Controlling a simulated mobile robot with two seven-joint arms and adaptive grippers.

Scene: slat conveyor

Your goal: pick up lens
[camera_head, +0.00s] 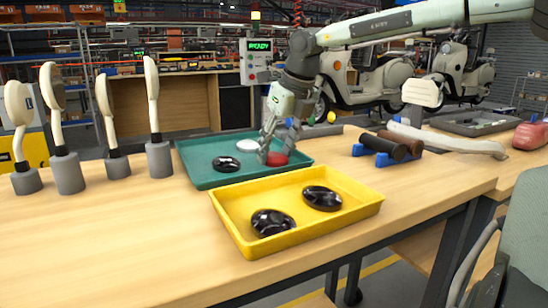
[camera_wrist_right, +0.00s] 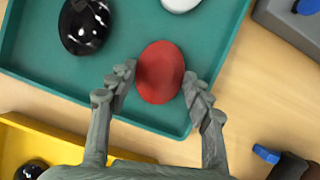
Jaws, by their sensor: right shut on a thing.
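A red oval lens (camera_head: 277,158) is at the right end of the teal tray (camera_head: 205,183); it also shows in the right wrist view (camera_wrist_right: 160,72). My right gripper (camera_head: 275,147) reaches down over the tray and is shut on the red lens, with one finger on each side of it in the right wrist view. A black lens (camera_head: 226,163) and a white lens (camera_head: 248,146) lie in the same tray. Whether the red lens is clear of the tray floor I cannot tell. My left gripper is out of view.
A yellow tray (camera_head: 362,210) with two black lenses (camera_head: 272,222) stands in front of the teal tray. Several mirrors on grey stands (camera_head: 158,159) are at left. Dark and brown grips on blue holders (camera_head: 383,146) lie at right. The front left tabletop is clear.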

